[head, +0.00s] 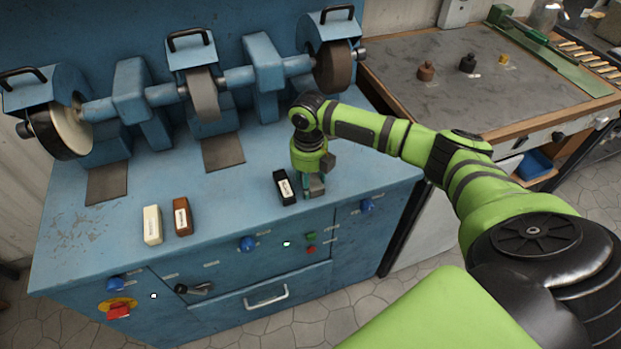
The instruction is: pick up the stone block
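My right gripper (314,185) points down at the front of the blue machine bench, its fingertips low over the bench top. A small grey piece (316,188), which may be the stone block, shows at the fingertips, mostly hidden by the gripper. I cannot tell whether the fingers are closed on it. A black block with a white label (285,187) lies just left of the gripper. Further left lie a brown labelled block (182,216) and a cream labelled block (152,225). My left gripper is not in view.
A grinding machine with several wheels (203,94) stands along the back of the bench. Dark plates (222,152) lie below the wheels. Knobs and a drawer handle (266,296) stick out in front. A wooden worktable (480,80) with small weights stands at the right.

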